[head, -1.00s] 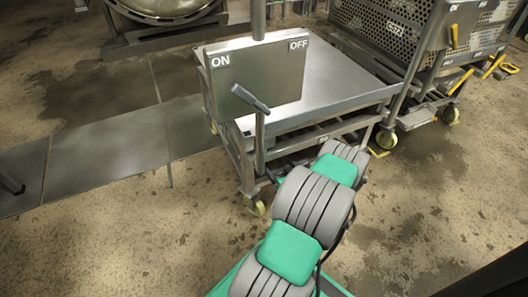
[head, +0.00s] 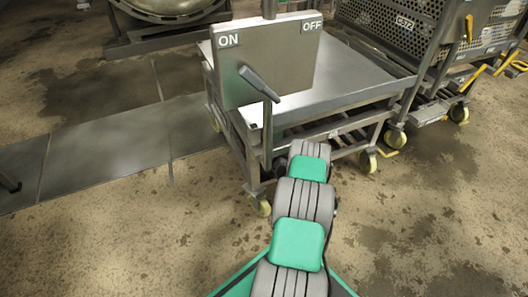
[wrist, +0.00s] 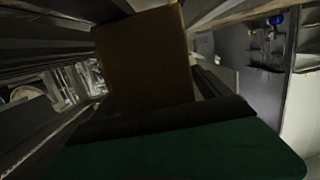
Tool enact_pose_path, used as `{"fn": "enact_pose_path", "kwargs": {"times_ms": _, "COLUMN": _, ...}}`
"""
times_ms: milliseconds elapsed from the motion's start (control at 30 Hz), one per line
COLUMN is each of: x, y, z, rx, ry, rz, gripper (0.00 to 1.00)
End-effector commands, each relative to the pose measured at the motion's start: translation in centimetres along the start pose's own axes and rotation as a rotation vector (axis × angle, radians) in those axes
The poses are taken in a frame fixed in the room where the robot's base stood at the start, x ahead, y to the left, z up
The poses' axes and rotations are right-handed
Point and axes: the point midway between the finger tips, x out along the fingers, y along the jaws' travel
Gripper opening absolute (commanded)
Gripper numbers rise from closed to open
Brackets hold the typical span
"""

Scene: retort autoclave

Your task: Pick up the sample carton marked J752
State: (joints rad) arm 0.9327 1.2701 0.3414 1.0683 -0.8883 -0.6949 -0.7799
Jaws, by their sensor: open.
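A brown carton (wrist: 145,60) stands close ahead in the wrist view, dim and slightly tilted in the picture. I can read no marking on it, so I cannot tell if it is J752. My gripper (wrist: 170,118) shows as a dark and green shape along the bottom of the wrist view. It is open, just in front of the carton, and hides the carton's lower part. I cannot tell if they touch. In the head view my arm reaches in at the cart's lower level, and the gripper and carton are hidden there.
The metal cart (head: 355,78) has a flat top and lower rails around my arm. An ON/OFF panel (head: 268,65) with a lever (head: 260,84) stands before it. A perforated basket cart (head: 385,28) is at the right. The floor in front is clear.

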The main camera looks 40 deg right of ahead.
Motion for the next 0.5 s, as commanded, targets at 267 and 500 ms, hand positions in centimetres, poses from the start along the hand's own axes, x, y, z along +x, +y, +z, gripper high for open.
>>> {"fn": "enact_pose_path", "kwargs": {"times_ms": 267, "x": 0.44, "y": 0.05, "z": -0.08, "rx": 0.001, "ry": -0.001, "rz": 0.001, "gripper": 0.86}}
{"fn": "enact_pose_path", "kwargs": {"times_ms": 500, "x": 0.42, "y": 0.01, "z": -0.06, "rx": 0.001, "ry": -0.001, "rz": 0.0, "gripper": 0.66}}
